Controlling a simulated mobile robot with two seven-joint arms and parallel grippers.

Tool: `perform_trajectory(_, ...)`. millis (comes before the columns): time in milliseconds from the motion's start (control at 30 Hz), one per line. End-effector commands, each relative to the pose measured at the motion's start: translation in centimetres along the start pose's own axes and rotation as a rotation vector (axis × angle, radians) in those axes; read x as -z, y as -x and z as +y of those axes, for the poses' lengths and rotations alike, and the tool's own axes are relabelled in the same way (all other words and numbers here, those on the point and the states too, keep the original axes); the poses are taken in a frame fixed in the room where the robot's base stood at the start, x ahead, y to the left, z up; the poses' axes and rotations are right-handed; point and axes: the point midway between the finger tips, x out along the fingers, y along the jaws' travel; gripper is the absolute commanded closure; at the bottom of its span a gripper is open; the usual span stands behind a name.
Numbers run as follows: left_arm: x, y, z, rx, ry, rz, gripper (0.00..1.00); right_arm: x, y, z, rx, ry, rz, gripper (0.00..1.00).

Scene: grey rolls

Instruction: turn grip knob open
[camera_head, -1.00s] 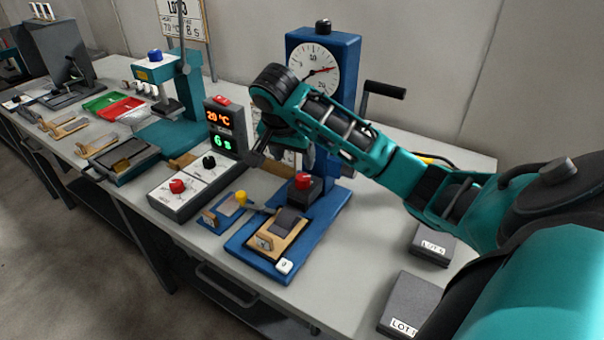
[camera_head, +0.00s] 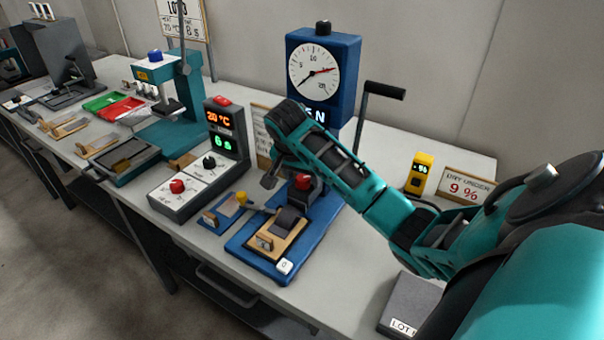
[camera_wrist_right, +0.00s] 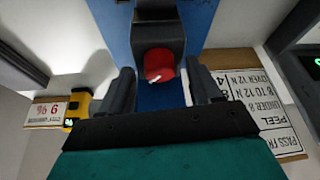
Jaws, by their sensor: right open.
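A red knob (camera_head: 303,181) on a dark block stands at the blue tester (camera_head: 318,72), above its base. In the right wrist view the red knob (camera_wrist_right: 159,65) carries a pale mark, tilted a little from level in the picture. My right gripper (camera_head: 286,184) is open at the knob. In the right wrist view the two fingers of my right gripper (camera_wrist_right: 161,82) stand on either side of the knob, with gaps between. My left gripper is not in view.
A control box (camera_head: 180,194) with a red and a black knob stands left of the tester. A crank handle (camera_head: 384,90) sticks out right of the tester. A yellow meter (camera_head: 422,174) and a LOT block (camera_head: 411,304) stand on the bench at right.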

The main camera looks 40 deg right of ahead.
Motion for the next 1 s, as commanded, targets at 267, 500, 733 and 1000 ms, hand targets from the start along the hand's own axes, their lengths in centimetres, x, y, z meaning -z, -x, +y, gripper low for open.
perform_trajectory(267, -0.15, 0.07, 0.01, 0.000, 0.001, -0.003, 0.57, 0.01, 0.04, 0.00, 0.000, 0.000, 0.000, 0.57)
perform_trajectory(500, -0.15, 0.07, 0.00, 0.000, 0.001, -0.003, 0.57, 0.01, 0.05, -0.01, 0.000, 0.000, 0.000, 0.80)
perform_trajectory(733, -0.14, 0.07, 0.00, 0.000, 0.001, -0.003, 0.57, 0.02, 0.06, -0.01, 0.001, 0.001, 0.000, 0.93)
perform_trajectory(1000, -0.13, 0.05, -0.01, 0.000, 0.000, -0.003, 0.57, 0.03, 0.09, 0.04, 0.025, 0.058, 0.001, 0.93)
